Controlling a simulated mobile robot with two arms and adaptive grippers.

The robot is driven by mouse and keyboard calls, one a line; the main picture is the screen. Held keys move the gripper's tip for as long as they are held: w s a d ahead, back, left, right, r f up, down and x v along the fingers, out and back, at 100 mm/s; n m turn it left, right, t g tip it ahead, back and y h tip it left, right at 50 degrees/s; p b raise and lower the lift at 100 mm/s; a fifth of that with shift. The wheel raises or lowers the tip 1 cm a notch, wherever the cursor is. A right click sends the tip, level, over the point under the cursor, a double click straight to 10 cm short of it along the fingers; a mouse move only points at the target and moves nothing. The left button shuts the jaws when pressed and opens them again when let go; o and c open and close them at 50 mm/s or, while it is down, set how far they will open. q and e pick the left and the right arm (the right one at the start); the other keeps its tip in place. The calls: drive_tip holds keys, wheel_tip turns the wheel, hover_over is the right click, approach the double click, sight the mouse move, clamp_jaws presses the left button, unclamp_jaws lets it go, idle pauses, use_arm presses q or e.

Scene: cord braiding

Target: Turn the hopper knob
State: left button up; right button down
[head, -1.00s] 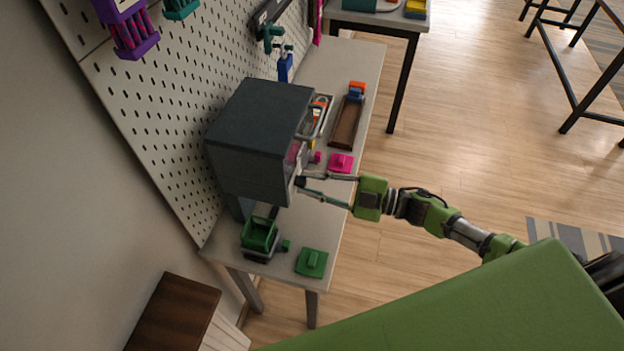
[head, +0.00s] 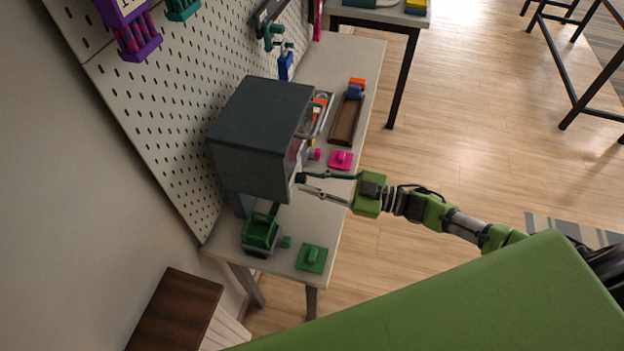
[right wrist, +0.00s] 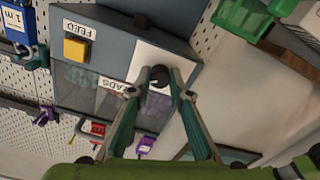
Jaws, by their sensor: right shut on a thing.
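The hopper is a dark grey box (head: 255,135) on the narrow table against the pegboard. Its front shows in the right wrist view, with a black round knob (right wrist: 160,77) on a white plate (right wrist: 170,62). My right gripper (right wrist: 160,84) has its two fingertips against opposite sides of the knob and is shut on it. In the head view the right gripper (head: 302,184) reaches in from the right to the hopper's front. The fingers partly cover the knob. My left gripper is in neither view.
A yellow button (right wrist: 75,49) sits by the FEED label on the hopper front. A green bin (head: 260,233), a green pad (head: 311,258), a pink pad (head: 341,159) and a brown tray (head: 347,118) stand on the table. The floor to the right is open.

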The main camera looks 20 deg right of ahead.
drive_tip(key=c, duration=1.8)
unclamp_jaws()
drive_tip(key=shift+c, duration=0.2)
drive_tip(key=v, duration=1.2)
